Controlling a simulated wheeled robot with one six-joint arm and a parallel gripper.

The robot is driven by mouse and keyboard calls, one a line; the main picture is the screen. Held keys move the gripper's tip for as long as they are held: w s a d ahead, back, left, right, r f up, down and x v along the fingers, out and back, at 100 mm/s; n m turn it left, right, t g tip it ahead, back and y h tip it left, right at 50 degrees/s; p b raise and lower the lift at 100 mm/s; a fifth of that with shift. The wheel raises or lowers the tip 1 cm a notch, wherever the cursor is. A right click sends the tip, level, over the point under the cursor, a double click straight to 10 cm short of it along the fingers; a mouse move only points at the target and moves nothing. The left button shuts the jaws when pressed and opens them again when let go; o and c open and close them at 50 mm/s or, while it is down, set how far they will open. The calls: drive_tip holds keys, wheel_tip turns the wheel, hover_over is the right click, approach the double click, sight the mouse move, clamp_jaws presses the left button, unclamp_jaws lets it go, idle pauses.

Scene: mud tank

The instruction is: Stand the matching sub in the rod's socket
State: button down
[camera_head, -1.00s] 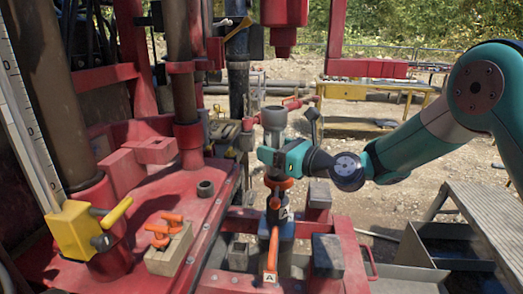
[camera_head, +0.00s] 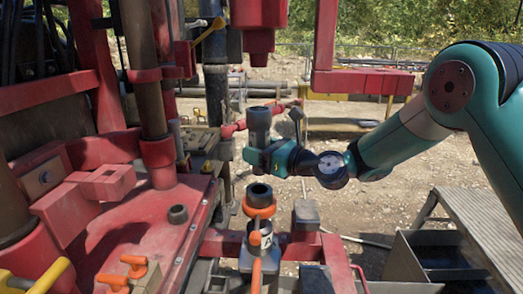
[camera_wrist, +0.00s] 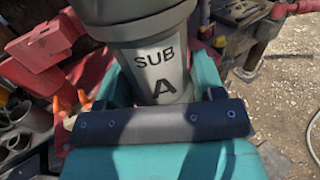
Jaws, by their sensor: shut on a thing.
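My gripper (camera_head: 268,158) is shut on a grey cylindrical sub (camera_head: 259,125), held upright. In the wrist view the sub (camera_wrist: 160,68) reads "SUB A" and stands between my teal jaws (camera_wrist: 158,95). The rod (camera_head: 255,239), marked with a letter that looks like A, stands upright below it. The rod has a dark open socket (camera_head: 259,189) at its top and an orange collar just beneath. The sub is above the socket, with a visible gap. Their exact alignment in depth is hard to tell.
Orange handles (camera_head: 133,266) are at lower left. Grey blocks (camera_head: 306,214) stand right of the rod. A red machine part (camera_head: 259,20) hangs above and behind. A metal step (camera_head: 480,215) is right.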

sight(259, 170)
drive_tip(key=shift+a, duration=0.1)
drive_tip(key=shift+f+b, duration=2.8)
drive_tip(key=shift+b, duration=0.55)
drive_tip(key=shift+f+b, duration=0.35)
drive_tip(key=shift+f, duration=0.6)
drive_tip(key=shift+f, duration=0.55)
drive_tip(key=shift+c, duration=1.2)
unclamp_jaws()
drive_tip(key=shift+o, duration=0.4)
drive_tip(key=shift+f, duration=0.3)
drive_tip(key=b+v, duration=0.3)
drive_tip(key=v, duration=1.4)
drive_tip(key=shift+s+d+r+b, duration=0.15)
drive_tip(key=shift+d+r+b, duration=0.05)
drive_tip(key=shift+b, duration=0.2)
